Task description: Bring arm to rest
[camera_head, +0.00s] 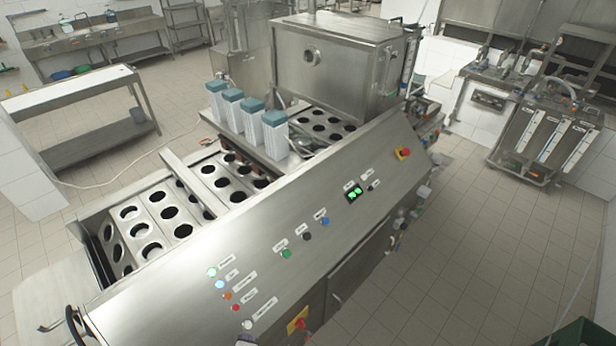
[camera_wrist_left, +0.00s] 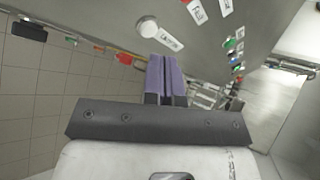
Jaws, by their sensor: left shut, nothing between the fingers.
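My left gripper (camera_wrist_left: 166,80) shows in the left wrist view with its two purple fingers together and nothing between them. It is in front of the slanted steel panel of the cup filler, near a round white button (camera_wrist_left: 148,27). Whether the fingertips touch the panel cannot be told. My right gripper is in neither view.
Tiled floor (camera_head: 480,240) is clear to the right.

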